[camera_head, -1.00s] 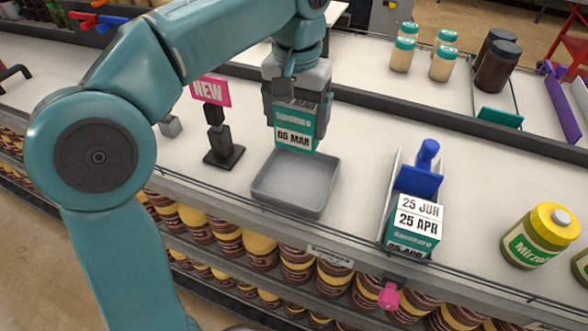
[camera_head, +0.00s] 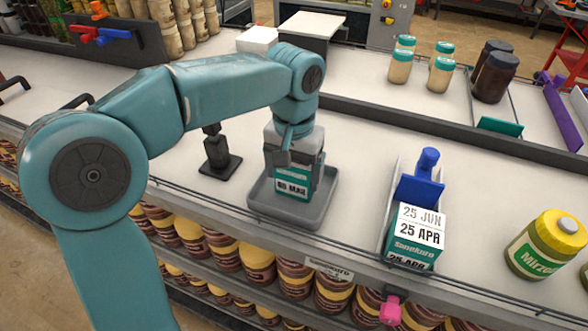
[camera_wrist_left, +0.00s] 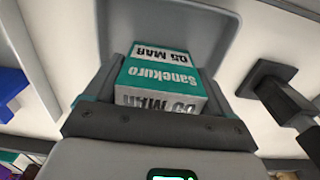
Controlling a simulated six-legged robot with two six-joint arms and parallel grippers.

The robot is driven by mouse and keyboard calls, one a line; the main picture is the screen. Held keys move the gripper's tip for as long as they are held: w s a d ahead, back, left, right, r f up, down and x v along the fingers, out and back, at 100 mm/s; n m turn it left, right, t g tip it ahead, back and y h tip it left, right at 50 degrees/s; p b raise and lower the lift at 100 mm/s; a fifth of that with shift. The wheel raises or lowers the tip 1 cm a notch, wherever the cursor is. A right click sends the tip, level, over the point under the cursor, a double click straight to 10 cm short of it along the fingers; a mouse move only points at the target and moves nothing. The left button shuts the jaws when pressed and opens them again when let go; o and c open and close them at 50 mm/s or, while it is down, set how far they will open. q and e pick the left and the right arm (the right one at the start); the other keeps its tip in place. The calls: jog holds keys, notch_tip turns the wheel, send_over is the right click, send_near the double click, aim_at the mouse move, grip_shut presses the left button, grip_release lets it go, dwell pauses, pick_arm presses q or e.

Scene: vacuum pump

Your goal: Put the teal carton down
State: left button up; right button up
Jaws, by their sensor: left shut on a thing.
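The teal carton (camera_head: 292,183) with a white "05 MAR" label is held in my left gripper (camera_head: 292,178), low inside the grey tray (camera_head: 318,207) on the shelf. In the left wrist view the carton (camera_wrist_left: 160,80) sits between the fingers, with the tray wall (camera_wrist_left: 205,22) behind it. I cannot tell whether the carton's base touches the tray floor. My right gripper is not in view.
A black sign stand (camera_head: 220,163) is left of the tray. To the right, a clear-sided holder with a blue pusher (camera_head: 420,190) contains teal cartons (camera_head: 415,240). A yellow jar (camera_head: 545,245) stands further right.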

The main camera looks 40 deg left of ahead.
pick_arm(q)
jog(key=o, duration=0.9)
jog(key=shift+w+f, duration=0.1)
jog(key=shift+f, duration=0.05)
jog(key=shift+c, duration=0.2)
jog(key=shift+r+p, duration=0.3)
jog(key=shift+r, duration=0.05)
notch_tip(320, 180, up, 12)
jog(key=shift+f+p, duration=0.1)
jog(key=shift+p, duration=1.05)
jog(key=shift+s+f, duration=0.1)
jog(key=shift+s, duration=0.1)
